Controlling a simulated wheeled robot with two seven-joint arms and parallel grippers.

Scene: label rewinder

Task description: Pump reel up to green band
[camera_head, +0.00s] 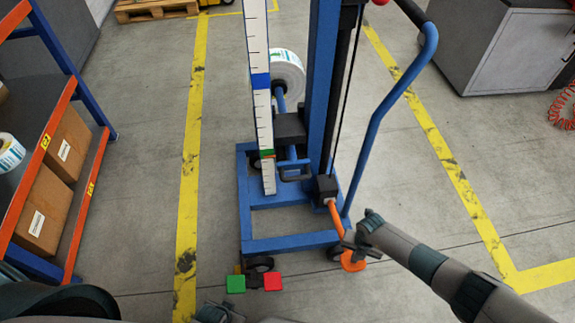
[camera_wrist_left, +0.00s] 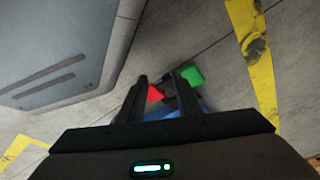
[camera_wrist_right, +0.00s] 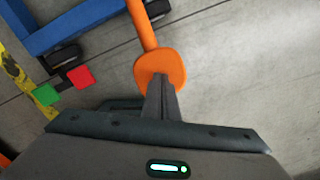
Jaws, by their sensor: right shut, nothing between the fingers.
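A white label reel (camera_head: 288,72) sits on a blue arm of the blue lift stand (camera_head: 322,90), behind a white scale (camera_head: 262,115). The scale carries a green band (camera_head: 267,153) low down, near the dark carriage (camera_head: 289,127), and a blue band (camera_head: 261,81) higher up. An orange lever (camera_head: 337,218) slopes from the stand's foot to a round orange pad (camera_head: 352,263). My right gripper (camera_wrist_right: 160,82) is shut and empty, its tips over or against the pad (camera_wrist_right: 160,62); contact is unclear. My left gripper (camera_wrist_left: 161,82) is open and empty, pointing at the floor.
A green pedal (camera_head: 236,283) and a red pedal (camera_head: 273,282) lie at the stand's front wheel. A shelf with boxes (camera_head: 62,145) stands left, a grey cabinet (camera_head: 510,50) at the back right. Yellow lines (camera_head: 190,180) cross the open floor.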

